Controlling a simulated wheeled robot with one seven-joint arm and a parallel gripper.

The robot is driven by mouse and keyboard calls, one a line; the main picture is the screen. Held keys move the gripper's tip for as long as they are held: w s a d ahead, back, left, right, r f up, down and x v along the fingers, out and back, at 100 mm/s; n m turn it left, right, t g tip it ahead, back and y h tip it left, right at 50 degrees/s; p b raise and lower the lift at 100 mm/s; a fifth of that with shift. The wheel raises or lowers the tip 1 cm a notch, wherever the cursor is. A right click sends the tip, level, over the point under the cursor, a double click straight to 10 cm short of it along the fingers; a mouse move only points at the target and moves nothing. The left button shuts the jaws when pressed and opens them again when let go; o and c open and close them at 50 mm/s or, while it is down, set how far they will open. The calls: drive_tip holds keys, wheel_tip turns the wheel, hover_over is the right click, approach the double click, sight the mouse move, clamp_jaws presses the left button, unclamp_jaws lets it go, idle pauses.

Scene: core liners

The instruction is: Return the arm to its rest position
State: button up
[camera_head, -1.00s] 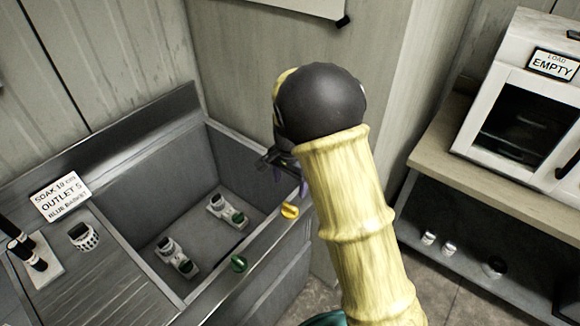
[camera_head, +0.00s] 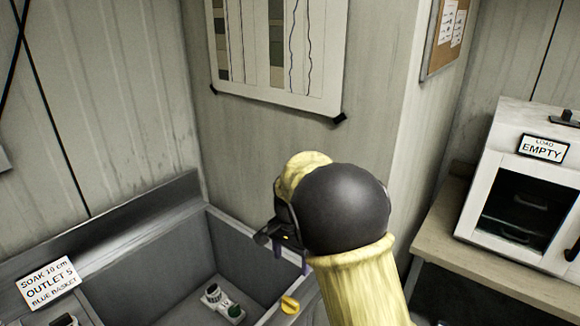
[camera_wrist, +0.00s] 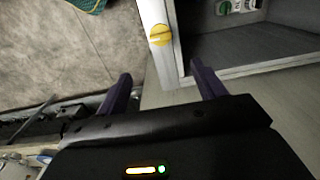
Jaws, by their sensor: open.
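My arm rises from the bottom of the head view in a yellow ribbed sleeve with a dark round joint. My gripper (camera_head: 290,262) is mostly hidden behind that joint, above the right edge of the sink basin. In the wrist view my gripper (camera_wrist: 158,90) shows two dark purple fingers spread wide apart with nothing between them. A yellow knob (camera_wrist: 160,36) on the basin's edge lies beyond the fingers in the wrist view. The same yellow knob (camera_head: 290,305) shows below my gripper in the head view.
The grey sink basin (camera_head: 165,255) holds a small white-and-green fitting (camera_head: 222,302). A sign (camera_head: 49,283) stands at its left. A white cabinet labelled EMPTY (camera_head: 480,185) sits on a bench (camera_head: 445,240) at the right. A wall chart (camera_head: 280,50) hangs behind my arm.

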drive_tip(key=s+d+f+n+t, duration=0.1)
drive_tip(key=s+d+n, duration=0.6)
drive_tip(key=s+d, duration=0.8)
drive_tip(key=s+t, duration=0.1)
drive_tip(key=s, duration=0.2)
drive_tip(key=shift+s+n+t, duration=0.2)
drive_tip(key=shift+n+t, duration=0.1)
